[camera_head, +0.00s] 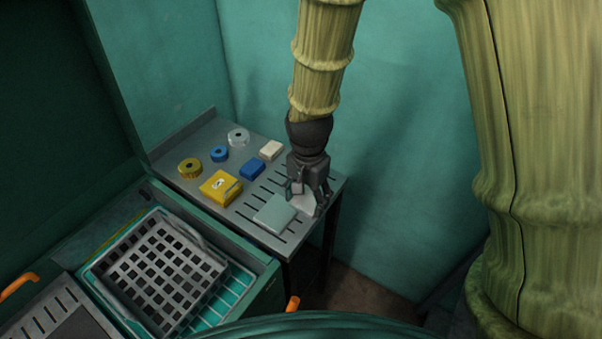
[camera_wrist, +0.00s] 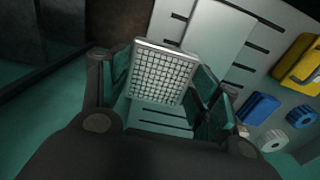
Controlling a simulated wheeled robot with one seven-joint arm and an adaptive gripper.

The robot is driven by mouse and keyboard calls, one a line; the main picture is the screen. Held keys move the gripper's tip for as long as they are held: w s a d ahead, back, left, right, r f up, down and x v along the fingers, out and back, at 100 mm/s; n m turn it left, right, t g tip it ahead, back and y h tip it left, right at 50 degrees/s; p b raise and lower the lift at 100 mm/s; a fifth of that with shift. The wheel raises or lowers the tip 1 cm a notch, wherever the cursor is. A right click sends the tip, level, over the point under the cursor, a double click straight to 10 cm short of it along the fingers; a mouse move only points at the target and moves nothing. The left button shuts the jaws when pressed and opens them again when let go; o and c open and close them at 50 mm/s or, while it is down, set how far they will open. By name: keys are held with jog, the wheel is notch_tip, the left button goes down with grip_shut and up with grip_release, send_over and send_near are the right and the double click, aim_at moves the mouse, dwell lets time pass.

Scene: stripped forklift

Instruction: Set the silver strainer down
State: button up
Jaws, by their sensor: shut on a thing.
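The silver strainer (camera_wrist: 162,72), a pale square piece with a grid of small holes, is between my gripper's fingers in the wrist view. My gripper (camera_head: 307,198) is shut on it, low over the right front end of the slotted grey table (camera_head: 255,189). In the head view the strainer (camera_head: 302,203) is partly hidden by the fingers. I cannot tell whether it touches the tabletop.
A pale green flat block (camera_head: 274,214) lies just left of my gripper. Further back are a yellow box (camera_head: 221,187), a blue block (camera_head: 252,168), a white block (camera_head: 271,150) and several rolls. A grey basket (camera_head: 165,265) sits at lower left.

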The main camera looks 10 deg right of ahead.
jog(key=w+p, duration=0.1)
jog(key=w, duration=0.2)
jog(key=w+d+p, duration=0.1)
jog(key=w, duration=0.3)
jog(key=w+f+p, duration=0.1)
jog(key=w, duration=0.3)
jog(key=shift+d+f, duration=0.1)
jog(key=shift+d, duration=0.2)
jog(key=shift+s+f, duration=0.1)
jog(key=shift+f, duration=0.05)
jog(key=shift+f+p, duration=0.85)
jog(key=shift+f, duration=0.7)
jog(key=shift+f, duration=0.15)
jog(key=o, duration=1.2)
notch_tip(320, 180, up, 12)
jog(key=b, duration=0.3)
jog(key=shift+b, duration=0.4)
